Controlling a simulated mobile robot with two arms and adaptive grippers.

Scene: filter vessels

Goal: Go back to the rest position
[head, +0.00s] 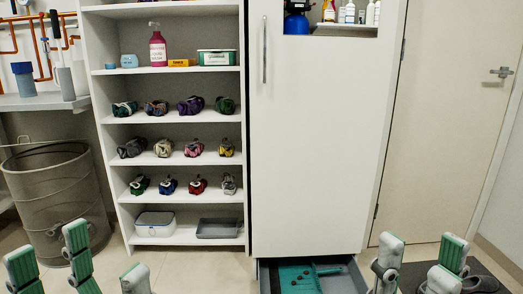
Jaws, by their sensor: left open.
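My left gripper (92,262) is at the bottom left of the head view. Its grey fingers with green pads are spread apart, with nothing between them. My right gripper (420,262) is at the bottom right, its fingers also apart and nothing seen between them. Both grippers are cut off by the lower picture edge, so their bases are hidden. Neither is seen touching anything.
A white shelf unit (248,100) holds bottles, boxes and rows of colored items. A tall white cabinet (322,140) stands beside it, with an open low drawer (355,278) holding a teal dustpan (298,279). Bare floor shows between.

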